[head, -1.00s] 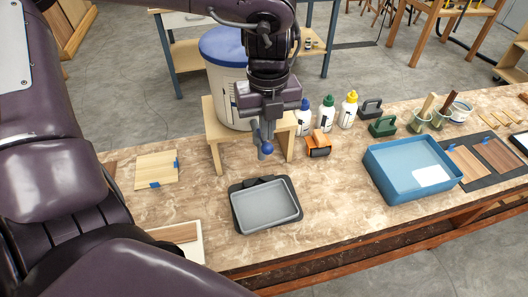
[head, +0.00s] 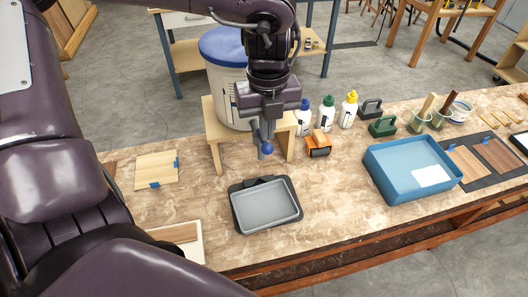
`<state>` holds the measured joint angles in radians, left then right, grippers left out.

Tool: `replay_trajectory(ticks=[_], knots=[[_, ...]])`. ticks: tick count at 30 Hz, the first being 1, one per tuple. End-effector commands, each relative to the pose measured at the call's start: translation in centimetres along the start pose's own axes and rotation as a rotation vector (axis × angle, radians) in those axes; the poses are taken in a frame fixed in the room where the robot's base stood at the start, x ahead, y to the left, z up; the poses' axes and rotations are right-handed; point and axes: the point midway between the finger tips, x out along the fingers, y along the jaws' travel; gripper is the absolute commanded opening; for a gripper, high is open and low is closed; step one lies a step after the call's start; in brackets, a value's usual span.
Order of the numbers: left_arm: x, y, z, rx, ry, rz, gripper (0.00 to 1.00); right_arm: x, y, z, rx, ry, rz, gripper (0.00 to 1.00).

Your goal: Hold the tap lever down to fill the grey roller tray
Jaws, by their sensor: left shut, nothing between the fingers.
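The grey roller tray (head: 266,207) lies on a dark holder on the bench, below the tap. A white tub with a blue lid (head: 222,45) stands on a small wooden stand (head: 216,132). The tap (head: 265,150), with a blue ball end, sticks out from the front of the tub over the tray. My left gripper (head: 262,122) is shut and points down at the tap, its fingertips at or just above the lever. The gripper hides most of the lever, and I cannot tell whether they touch. No liquid stream is clear, and the tray looks plain grey inside. My right gripper is not in view.
An orange tool (head: 318,146) and several bottles (head: 328,115) stand right of the stand. A blue bin (head: 408,172) sits further right. A wooden board with blue tape (head: 157,169) lies left. The bench between tray and bin is clear.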

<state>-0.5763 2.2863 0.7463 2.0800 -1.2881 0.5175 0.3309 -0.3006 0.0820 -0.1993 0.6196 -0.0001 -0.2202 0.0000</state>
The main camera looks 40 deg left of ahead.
Motion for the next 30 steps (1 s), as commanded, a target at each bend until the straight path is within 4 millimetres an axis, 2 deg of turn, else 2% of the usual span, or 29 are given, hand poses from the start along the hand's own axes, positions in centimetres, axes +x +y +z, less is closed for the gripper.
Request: replay_trajectory(ticks=[10, 30], knots=[[0.2, 0.0, 0.0, 0.0, 0.0, 0.0, 0.0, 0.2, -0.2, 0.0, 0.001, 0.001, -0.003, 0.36], [2.6, 0.0, 0.0, 0.001, -0.001, 0.0, 0.0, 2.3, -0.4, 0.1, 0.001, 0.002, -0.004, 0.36]])
